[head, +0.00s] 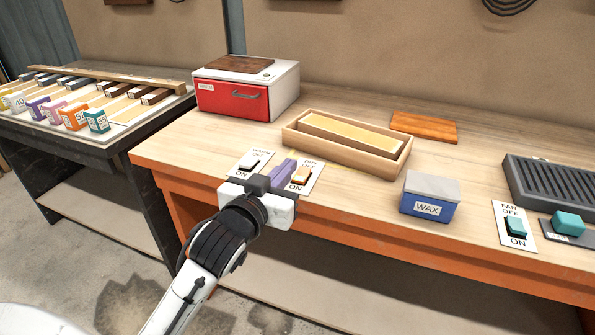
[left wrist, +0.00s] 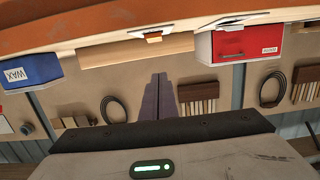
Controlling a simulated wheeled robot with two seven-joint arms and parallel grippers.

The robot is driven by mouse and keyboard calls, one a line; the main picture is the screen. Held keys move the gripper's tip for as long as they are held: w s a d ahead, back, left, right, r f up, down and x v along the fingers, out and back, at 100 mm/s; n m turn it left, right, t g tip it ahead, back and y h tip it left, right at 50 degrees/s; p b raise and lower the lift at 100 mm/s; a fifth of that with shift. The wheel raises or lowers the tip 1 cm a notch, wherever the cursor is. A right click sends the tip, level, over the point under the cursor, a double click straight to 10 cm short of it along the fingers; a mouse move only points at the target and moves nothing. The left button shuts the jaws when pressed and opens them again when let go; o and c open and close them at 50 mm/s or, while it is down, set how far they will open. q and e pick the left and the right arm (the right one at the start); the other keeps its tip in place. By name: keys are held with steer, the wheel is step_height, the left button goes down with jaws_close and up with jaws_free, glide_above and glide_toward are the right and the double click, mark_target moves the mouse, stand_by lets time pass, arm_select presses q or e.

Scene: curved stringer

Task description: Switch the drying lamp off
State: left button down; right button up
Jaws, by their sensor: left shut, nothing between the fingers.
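The DRY switch is an orange rocker (head: 301,175) on a white plate marked OFF at the far end and ON at the near end, by the bench's front edge. I cannot tell clearly which way the rocker is tipped. In the left wrist view the orange switch (left wrist: 152,38) shows beyond the fingers. My left gripper (head: 286,166) is shut and empty, its purple fingers just left of the orange rocker and partly over its plate. I cannot tell whether they touch it. The fingers also show in the left wrist view (left wrist: 158,92). My right gripper is out of view.
A WARM switch with a white rocker (head: 249,162) sits just left of my fingers. Behind are a wooden tray (head: 385,165) and a red-fronted box (head: 232,100). The blue WAX box (head: 425,208) and FAN switch (head: 515,227) stand to the right.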

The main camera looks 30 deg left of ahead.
arm_select(q)
glide_above(298, 179)
steer(key=shift+s+f, duration=0.2)
steer(key=shift+f, duration=0.15)
step_height(298, 179, down, 3)
steer(key=shift+w+r+b, duration=0.15)
steer(key=shift+b, duration=0.25)
steer(key=shift+f, duration=0.7)
